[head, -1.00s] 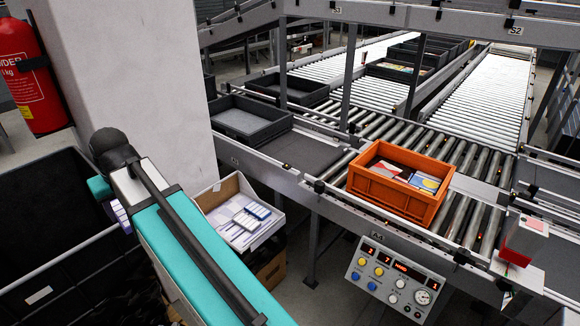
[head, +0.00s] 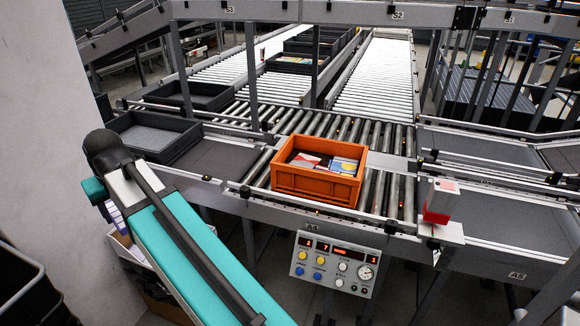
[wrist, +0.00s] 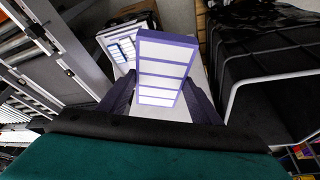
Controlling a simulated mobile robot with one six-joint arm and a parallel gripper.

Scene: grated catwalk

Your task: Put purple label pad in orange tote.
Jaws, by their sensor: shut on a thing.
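The purple label pad (wrist: 163,68), with white labels in purple borders, is between the dark fingers of my gripper (wrist: 158,98) in the wrist view. My gripper is shut on it, off the floor. In the head view my teal arm hides most of the gripper; a sliver of purple shows beside the arm's end at the left. The orange tote (head: 314,186) stands upright on the roller conveyor, right of my arm and apart from it. Several flat items, red, white, blue and yellow, lie in it. Its floor is mostly hidden.
A white-grey box of label pads (wrist: 122,45) is below my gripper. A black bin (wrist: 265,60) stands beside it. A grey pillar (head: 75,130) rises left of my arm. A control panel (head: 335,265) hangs below the tote; a red device (head: 439,203) stands right of it.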

